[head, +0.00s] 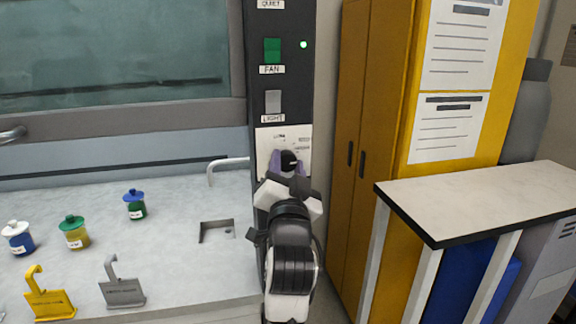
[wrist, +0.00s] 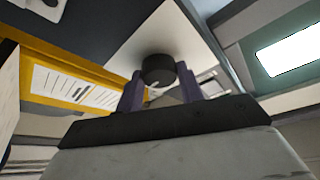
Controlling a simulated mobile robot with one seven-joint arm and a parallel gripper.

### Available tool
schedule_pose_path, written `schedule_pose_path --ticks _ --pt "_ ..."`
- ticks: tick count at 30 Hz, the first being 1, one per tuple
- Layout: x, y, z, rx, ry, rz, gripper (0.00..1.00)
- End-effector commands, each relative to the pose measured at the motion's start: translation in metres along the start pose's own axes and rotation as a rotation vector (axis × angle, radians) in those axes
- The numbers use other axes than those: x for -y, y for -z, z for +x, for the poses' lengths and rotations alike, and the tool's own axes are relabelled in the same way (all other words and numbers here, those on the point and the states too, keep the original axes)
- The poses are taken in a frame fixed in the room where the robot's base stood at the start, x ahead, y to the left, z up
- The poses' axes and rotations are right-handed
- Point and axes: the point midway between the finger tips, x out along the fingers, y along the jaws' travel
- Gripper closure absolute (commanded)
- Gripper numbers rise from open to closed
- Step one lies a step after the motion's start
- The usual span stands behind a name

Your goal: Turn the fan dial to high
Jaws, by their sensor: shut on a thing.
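The fan dial (wrist: 158,70) is a round black knob on a white plate (wrist: 185,30) in the wrist view. In the head view the dial (head: 288,159) shows only in part, because my gripper (head: 288,166) is in front of it. My gripper (wrist: 160,92) has its two purple fingers on either side of the dial and is shut on it. The dial has a small light mark on its face in the wrist view. The dial's printed labels are too small to read and partly hidden by my gripper.
Above the plate are a grey LIGHT switch (head: 273,102), a green FAN switch (head: 272,51) and a lit green lamp (head: 304,44). A yellow cabinet (head: 375,150) and a side counter (head: 490,200) stand at right. Several small jars and hooked stands are on the bench (head: 180,215) at left.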

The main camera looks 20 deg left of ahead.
Motion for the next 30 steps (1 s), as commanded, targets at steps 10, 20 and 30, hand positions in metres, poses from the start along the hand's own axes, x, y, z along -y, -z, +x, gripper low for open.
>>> schedule_pose_path --ticks 10,20,30 --pt "0.0001 -0.0011 -0.0001 0.003 -0.027 0.063 0.85" --pt "0.0001 -0.0011 0.0000 0.003 -0.027 0.065 0.85" --pt "0.0003 -0.0006 0.0000 0.002 -0.026 0.064 0.41"
